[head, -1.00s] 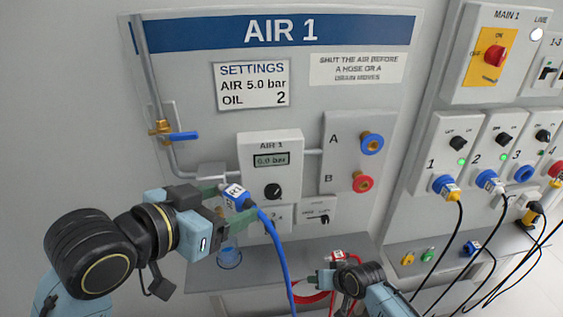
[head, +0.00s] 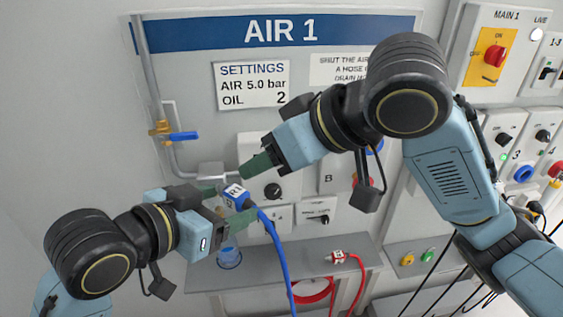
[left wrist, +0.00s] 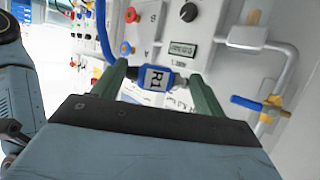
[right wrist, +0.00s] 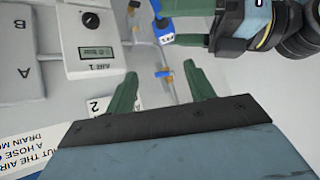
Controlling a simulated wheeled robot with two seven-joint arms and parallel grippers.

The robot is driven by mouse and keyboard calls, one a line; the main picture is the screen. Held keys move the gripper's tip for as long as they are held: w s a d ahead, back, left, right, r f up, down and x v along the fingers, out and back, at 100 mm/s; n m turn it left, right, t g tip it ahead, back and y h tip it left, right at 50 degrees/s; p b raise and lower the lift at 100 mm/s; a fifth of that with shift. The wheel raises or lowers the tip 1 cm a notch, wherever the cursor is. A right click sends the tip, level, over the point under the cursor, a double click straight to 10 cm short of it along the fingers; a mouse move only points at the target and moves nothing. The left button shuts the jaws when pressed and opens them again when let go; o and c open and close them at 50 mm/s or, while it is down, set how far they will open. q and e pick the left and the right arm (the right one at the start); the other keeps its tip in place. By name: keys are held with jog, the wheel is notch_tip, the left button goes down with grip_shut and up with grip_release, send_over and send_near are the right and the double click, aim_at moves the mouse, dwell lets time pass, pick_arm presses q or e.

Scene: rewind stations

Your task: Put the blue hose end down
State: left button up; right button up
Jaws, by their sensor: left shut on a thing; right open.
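The blue hose end (head: 236,196), with a white label, is held in the air in front of the AIR 1 panel. My left gripper (head: 226,201) is shut on it, and its blue hose hangs down to the right. In the left wrist view the hose end (left wrist: 154,79) sits between both fingers. My right gripper (head: 256,166) is open and empty, above and right of the hose end, near the regulator. The right wrist view shows its spread fingers (right wrist: 162,90) with the blue hose end (right wrist: 162,27) beyond them. My right arm covers most of ports A and B.
A grey shelf (head: 300,272) runs below the panel. A red hose end (head: 338,257) lies on it, and a blue-tinted cup (head: 229,257) is at its left. The shelf between them looks clear. A blue valve handle (head: 184,136) sits on the pipe at the left.

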aim_at(234, 191)
jog(key=s+r+n, duration=0.1)
jog(key=s, duration=0.3)
jog(key=shift+h, duration=0.4)
jog(key=x, duration=1.1)
jog(key=shift+w+d+f, duration=0.15)
jog(key=shift+w, duration=0.15)
jog(key=shift+c, duration=0.2)
jog(key=c, duration=1)
pick_arm(q)
jog(key=o, duration=1.1)
pick_arm(e)
grip_shut()
